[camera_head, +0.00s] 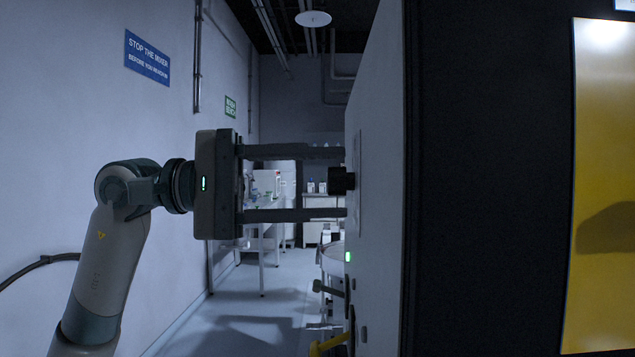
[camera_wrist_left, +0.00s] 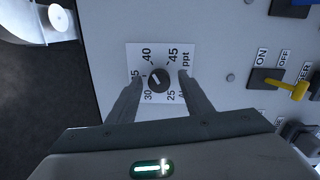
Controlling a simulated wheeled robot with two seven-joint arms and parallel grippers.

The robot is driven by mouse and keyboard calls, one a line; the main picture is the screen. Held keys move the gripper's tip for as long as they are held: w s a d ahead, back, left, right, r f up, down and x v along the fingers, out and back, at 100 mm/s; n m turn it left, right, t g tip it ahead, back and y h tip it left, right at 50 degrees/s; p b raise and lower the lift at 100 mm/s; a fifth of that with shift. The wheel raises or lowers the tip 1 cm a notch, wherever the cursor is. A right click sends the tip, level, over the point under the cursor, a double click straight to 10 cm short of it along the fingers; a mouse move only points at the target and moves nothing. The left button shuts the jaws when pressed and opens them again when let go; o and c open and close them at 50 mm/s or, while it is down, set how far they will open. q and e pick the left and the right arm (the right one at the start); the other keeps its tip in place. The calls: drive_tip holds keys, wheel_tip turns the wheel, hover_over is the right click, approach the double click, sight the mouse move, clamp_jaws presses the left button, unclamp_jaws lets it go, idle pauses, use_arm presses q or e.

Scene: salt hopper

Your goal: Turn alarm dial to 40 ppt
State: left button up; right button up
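The alarm dial is a black knob (camera_head: 341,181) on the side panel of the cabinet. In the left wrist view the dial (camera_wrist_left: 157,85) sits on a white scale plate (camera_wrist_left: 160,49) marked in ppt. Its white pointer line slants to the upper left, roughly between 35 and 40; the exact reading is unclear. My left gripper (camera_head: 340,184) is open, with one finger on each side of the dial and gaps between. In the left wrist view my left gripper (camera_wrist_left: 161,77) partly covers the 35 and 20 marks. My right gripper is not in view.
The same panel carries a yellow switch lever (camera_wrist_left: 292,88) by ON and OFF labels. The dark cabinet (camera_head: 485,180) fills the right of the head view. A walkway (camera_head: 240,315) and a white table (camera_head: 262,208) lie behind my left gripper.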

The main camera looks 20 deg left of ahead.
use_arm(q)
drive_tip(key=shift+a, duration=0.15)
drive_tip(key=b+v, duration=0.2)
drive_tip(key=v, duration=1.5)
drive_tip(key=shift+b, duration=0.3)
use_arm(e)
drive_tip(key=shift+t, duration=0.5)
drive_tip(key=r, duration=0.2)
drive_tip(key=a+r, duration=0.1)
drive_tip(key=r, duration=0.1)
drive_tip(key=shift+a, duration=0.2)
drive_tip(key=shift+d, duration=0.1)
